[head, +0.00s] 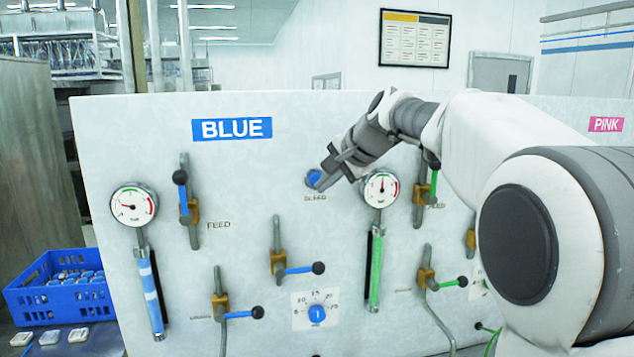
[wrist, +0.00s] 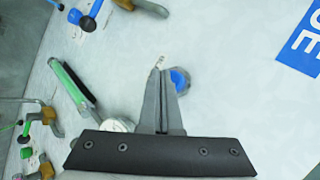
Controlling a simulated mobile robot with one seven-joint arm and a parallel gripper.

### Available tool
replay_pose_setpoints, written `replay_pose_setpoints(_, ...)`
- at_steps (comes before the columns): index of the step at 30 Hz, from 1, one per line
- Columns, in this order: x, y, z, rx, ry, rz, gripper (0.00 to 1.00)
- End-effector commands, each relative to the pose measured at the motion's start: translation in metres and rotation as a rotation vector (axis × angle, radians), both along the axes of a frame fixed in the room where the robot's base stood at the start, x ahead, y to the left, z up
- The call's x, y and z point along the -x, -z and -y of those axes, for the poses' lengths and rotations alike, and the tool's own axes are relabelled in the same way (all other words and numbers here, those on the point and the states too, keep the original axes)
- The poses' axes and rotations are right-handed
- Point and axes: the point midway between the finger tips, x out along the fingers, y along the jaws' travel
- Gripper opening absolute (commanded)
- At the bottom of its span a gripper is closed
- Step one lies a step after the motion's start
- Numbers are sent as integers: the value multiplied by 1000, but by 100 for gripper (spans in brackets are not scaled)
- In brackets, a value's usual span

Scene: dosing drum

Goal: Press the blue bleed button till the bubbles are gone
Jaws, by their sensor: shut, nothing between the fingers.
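The blue bleed button (head: 313,178) sits on the pale panel above the label BLEED. My gripper (head: 326,182) is shut and empty, its fingertips at the button's right edge in the head view. In the wrist view the shut fingertips (wrist: 159,76) lie just left of the blue button (wrist: 181,80) and partly cover it. I cannot tell whether they touch it or how far it is pressed. The blue sight tube (head: 151,290) under the left gauge (head: 134,206) shows pale bands in its blue; single bubbles are too small to make out.
The panel (head: 105,135) carries several levers, such as the blue feed lever (head: 183,195), and a blue dial (head: 317,313). The right gauge (head: 381,189) and green tube (head: 375,268) are close to my gripper. A blue crate (head: 62,295) stands at lower left.

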Motion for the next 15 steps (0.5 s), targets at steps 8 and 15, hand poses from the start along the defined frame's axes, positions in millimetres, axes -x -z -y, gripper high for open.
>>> replay_pose_setpoints(8, -1, 0, 0, 0, 0, 0, 0)
replay_pose_setpoints(15, -8, -1, -2, 0, 0, 0, 0)
